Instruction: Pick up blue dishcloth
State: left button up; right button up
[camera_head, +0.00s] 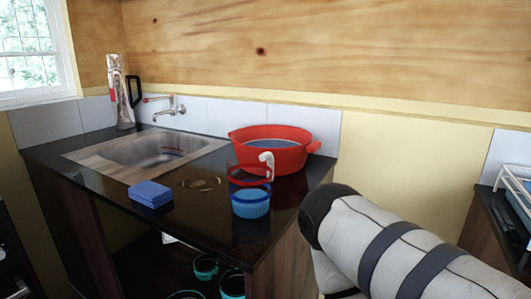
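The blue dishcloth (151,194) is folded into a small stacked square. It lies flat on the dark countertop (105,203), near its front edge and just in front of the sink. Nothing covers it. A pale grey arm of mine with dark bands fills the lower right of the head view, well to the right of the cloth. Neither gripper's fingers show in this view, and nothing is touching the cloth.
A metal sink (150,150) with a wall tap (172,110) sits behind the cloth. A red pot (272,150) and a blue cup (250,203) stand to its right. A tall patterned bottle (120,92) is at the back left. Teal pots (206,267) are on the shelf below.

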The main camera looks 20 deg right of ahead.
aim_at(153, 195)
jog(key=i+j+z, duration=0.15)
jog(key=j, duration=0.2)
jog(key=i+j+z, duration=0.15)
jog(key=j, duration=0.25)
jog(key=i+j+z, duration=0.15)
jog(key=j, duration=0.25)
jog(key=j+z, duration=0.15)
jog(key=j, duration=0.25)
jog(key=i, duration=0.05)
